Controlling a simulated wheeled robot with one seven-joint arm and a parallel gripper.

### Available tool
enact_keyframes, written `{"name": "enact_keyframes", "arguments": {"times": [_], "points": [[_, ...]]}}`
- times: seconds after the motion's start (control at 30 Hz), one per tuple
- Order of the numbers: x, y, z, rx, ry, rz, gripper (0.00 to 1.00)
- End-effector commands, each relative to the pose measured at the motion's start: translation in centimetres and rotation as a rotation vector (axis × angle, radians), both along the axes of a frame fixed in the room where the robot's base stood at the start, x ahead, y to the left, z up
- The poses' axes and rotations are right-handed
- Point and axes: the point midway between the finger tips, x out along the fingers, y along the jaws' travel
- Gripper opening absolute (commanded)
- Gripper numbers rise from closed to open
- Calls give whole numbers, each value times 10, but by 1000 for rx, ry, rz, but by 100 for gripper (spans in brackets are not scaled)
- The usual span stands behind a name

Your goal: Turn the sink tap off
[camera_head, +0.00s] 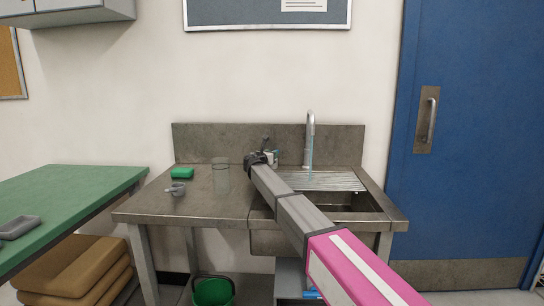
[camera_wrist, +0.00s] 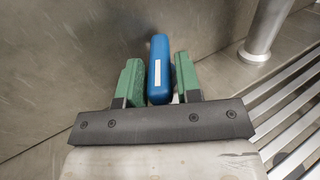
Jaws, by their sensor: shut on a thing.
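The sink tap (camera_head: 308,138) is a chrome gooseneck at the back of the steel sink (camera_head: 350,200). A pale bluish streak like running water hangs below its spout. The tap's round base also shows at the upper right in the wrist view (camera_wrist: 262,38). A blue lever (camera_wrist: 159,66) with a white label stands between the green fingers of my gripper (camera_wrist: 160,84). My gripper is shut on this lever. In the head view my gripper (camera_head: 271,157) is left of the spout, near the backsplash, and the lever is mostly hidden there.
The counter left of the sink holds a clear glass (camera_head: 221,175), a small grey cup (camera_head: 176,189) and a green sponge (camera_head: 182,173). A ribbed drainboard (camera_head: 335,181) lies right of my gripper. A green bucket (camera_head: 212,291) stands below. A blue door (camera_head: 470,130) is at right.

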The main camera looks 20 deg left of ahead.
Motion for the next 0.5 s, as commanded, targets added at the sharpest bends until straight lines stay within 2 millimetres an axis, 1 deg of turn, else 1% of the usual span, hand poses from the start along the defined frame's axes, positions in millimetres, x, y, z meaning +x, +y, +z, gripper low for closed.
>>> {"name": "enact_keyframes", "arguments": {"times": [0.03,0.5], "points": [[3,5,1,0,-1,-42,8],[10,14,1,-1,-2,-490,8]]}}
